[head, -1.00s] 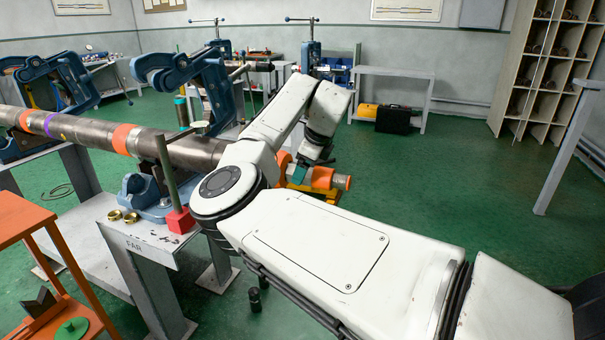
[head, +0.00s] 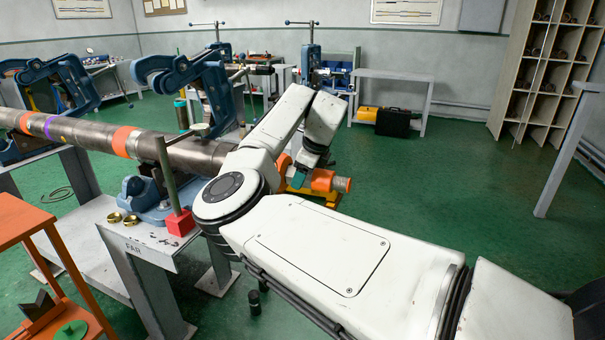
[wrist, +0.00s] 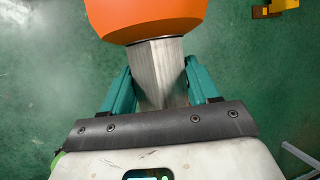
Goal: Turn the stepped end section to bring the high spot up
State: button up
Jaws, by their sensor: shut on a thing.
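The long steel pipe (head: 90,133) lies across the vises and carries orange and purple bands. Its stepped end section (head: 322,181) shows orange at the right, partly hidden behind my arm. In the wrist view an orange round part (wrist: 145,14) fills the top, with a grey metal flat-sided piece (wrist: 160,70) below it. My gripper (wrist: 160,92) has teal fingers on both sides of this grey piece and is shut on it. In the head view my gripper (head: 299,177) is at the end section, mostly hidden by my arm. No high-spot mark is visible.
A blue vise (head: 190,78) stands open over the pipe. A red block (head: 181,222) with an upright rod and brass rings (head: 123,218) sit on the bench marked FAR. An orange table (head: 22,225) stands at left.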

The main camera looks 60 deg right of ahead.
jog(key=shift+c, duration=0.5)
jog(key=shift+a+h, duration=0.1)
jog(key=shift+h, duration=0.2)
